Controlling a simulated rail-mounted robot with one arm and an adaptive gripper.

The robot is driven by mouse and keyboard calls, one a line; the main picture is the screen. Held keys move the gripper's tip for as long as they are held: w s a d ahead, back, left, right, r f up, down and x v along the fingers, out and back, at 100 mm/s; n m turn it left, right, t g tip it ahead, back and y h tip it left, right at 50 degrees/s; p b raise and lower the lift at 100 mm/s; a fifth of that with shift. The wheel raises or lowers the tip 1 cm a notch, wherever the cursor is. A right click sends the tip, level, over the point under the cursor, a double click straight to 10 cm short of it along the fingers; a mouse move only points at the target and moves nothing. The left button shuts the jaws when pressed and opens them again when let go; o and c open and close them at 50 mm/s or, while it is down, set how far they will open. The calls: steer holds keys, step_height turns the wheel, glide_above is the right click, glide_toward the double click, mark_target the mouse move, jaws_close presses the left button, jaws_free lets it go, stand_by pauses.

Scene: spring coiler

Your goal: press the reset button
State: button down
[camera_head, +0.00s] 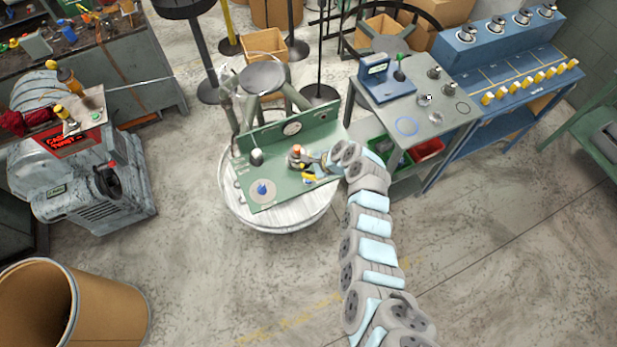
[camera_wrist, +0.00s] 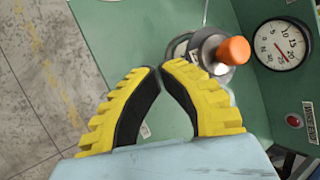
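My gripper (camera_wrist: 160,70) has two yellow ridged fingers with black inner pads. In the wrist view their tips nearly meet, with nothing seen held between them. A small red button (camera_wrist: 294,121) sits on the green upright panel at the right, below a round white gauge (camera_wrist: 283,44). Beside it is a label too small to read surely. The fingertips are left of the button and apart from it. An orange knob (camera_wrist: 234,51) on a grey cylinder stands close beyond the right finger. In the head view my arm reaches the green bench (camera_head: 247,178) from the right.
The green bench rests on a round white base (camera_head: 290,217). A white-topped knob (camera_head: 257,157) and a blue piece (camera_head: 262,189) are on its left side. A grey-topped table (camera_head: 425,120) stands to the right. Open concrete floor (camera_head: 220,285) lies in front.

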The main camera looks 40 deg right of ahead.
steer(key=shift+r+p, duration=0.95)
steer(key=shift+r, duration=0.5)
